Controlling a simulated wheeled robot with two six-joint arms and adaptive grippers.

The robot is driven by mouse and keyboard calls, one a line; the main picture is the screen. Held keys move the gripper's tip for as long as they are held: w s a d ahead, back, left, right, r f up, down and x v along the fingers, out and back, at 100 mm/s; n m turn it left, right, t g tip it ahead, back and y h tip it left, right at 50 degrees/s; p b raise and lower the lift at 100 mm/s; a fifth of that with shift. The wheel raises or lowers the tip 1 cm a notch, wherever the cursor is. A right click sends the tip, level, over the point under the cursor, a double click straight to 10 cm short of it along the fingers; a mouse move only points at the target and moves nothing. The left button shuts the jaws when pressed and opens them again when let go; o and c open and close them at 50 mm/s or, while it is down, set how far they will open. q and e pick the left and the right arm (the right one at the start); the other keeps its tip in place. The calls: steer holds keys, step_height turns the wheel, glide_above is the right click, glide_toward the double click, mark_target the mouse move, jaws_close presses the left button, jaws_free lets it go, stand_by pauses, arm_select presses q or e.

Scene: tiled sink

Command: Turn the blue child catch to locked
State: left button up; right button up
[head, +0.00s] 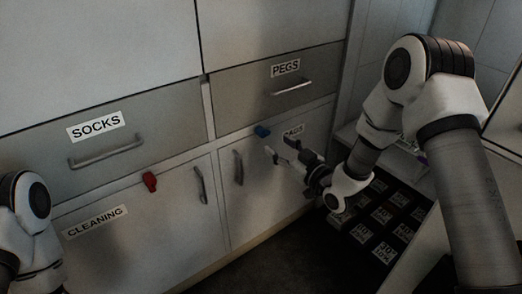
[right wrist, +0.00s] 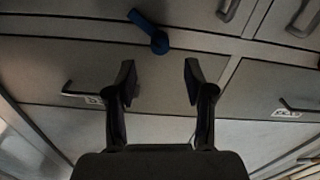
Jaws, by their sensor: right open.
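The blue child catch (head: 262,132) sits on the frame at the top of the right cupboard door, under the PEGS drawer. In the right wrist view the blue catch (right wrist: 150,32) shows a round hub with a lever slanting up and left. My right gripper (head: 281,148) is open and empty, just right of and below the catch in the head view. In the right wrist view its two fingers (right wrist: 158,70) stand apart, with the catch beyond their tips and not between them. My left arm shows at the left edge; its gripper is out of view.
A red catch (head: 150,181) sits above the CLEANING door. Bar handles stick out from the SOCKS drawer (head: 106,152), the PEGS drawer (head: 292,87) and both doors. A dark tray with several labelled compartments (head: 383,214) lies at the right. Dark floor is clear below the doors.

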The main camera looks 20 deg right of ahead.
mark_target(264, 134)
steer(key=b+x, duration=0.2)
steer(key=x, duration=0.5)
steer(key=shift+w, duration=0.1)
jaws_close()
